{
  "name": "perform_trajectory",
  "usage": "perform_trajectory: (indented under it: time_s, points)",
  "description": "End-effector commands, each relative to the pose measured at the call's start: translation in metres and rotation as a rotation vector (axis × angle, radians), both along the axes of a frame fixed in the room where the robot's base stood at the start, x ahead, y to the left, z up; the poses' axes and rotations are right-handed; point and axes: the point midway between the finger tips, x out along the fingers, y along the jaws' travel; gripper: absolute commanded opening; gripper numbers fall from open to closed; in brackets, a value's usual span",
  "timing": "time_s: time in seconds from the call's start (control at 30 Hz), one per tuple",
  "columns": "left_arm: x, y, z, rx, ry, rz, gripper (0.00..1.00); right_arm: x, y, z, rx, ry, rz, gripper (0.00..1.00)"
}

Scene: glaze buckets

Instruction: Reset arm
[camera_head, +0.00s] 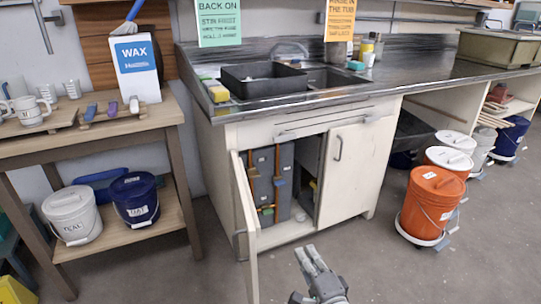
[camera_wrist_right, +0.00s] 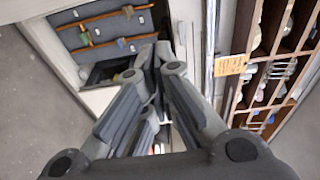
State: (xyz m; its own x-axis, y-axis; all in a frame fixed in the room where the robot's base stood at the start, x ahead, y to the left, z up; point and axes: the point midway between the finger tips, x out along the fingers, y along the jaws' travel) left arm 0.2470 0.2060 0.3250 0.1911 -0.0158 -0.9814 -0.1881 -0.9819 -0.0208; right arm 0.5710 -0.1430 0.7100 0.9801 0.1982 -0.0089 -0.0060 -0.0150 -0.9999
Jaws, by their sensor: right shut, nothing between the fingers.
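My right gripper (camera_head: 312,262) shows at the bottom of the head view, in front of the sink cabinet and above the floor. Its fingers are together and empty. In the right wrist view the fingers (camera_wrist_right: 150,62) meet at their tips with nothing between them. My left gripper is in neither view. The sink cabinet (camera_head: 255,130) stands beyond the right gripper. Its left door (camera_head: 245,225) is swung open toward me, and its right door (camera_head: 345,165) looks nearly closed. Grey panels with orange strips (camera_head: 270,180) show inside.
An orange bucket (camera_head: 432,203) stands on a wheeled base at right, with white buckets (camera_head: 455,143) behind. A wooden table (camera_head: 105,130) at left holds mugs, with a white bucket (camera_head: 70,215) and blue bucket (camera_head: 134,198) on its lower shelf. Floor right of the gripper is clear.

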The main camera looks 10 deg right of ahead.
Motion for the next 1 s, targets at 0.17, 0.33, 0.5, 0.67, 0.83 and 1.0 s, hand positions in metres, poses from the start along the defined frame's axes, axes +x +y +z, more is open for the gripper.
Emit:
perform_trajectory:
  time_s: [0.17,0.33,0.5,0.67,0.83,1.0]
  points:
    - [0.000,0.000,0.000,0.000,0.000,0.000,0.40,-0.022,0.015,-0.067,-0.229,0.122,0.097,0.00]
    - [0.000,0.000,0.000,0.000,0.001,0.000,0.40,-0.082,0.024,-0.179,-0.617,0.326,0.305,0.00]
    - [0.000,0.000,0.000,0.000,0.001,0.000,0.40,-0.163,0.010,-0.277,-0.968,0.517,0.553,0.00]
    - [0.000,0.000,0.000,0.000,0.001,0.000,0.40,-0.240,-0.019,-0.339,-1.225,0.663,0.780,0.00]
    - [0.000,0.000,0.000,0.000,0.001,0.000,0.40,-0.313,-0.056,-0.380,-1.436,0.789,1.006,0.00]
    - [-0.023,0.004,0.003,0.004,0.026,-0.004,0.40,-0.348,-0.067,-0.382,-1.477,0.826,1.075,0.00]
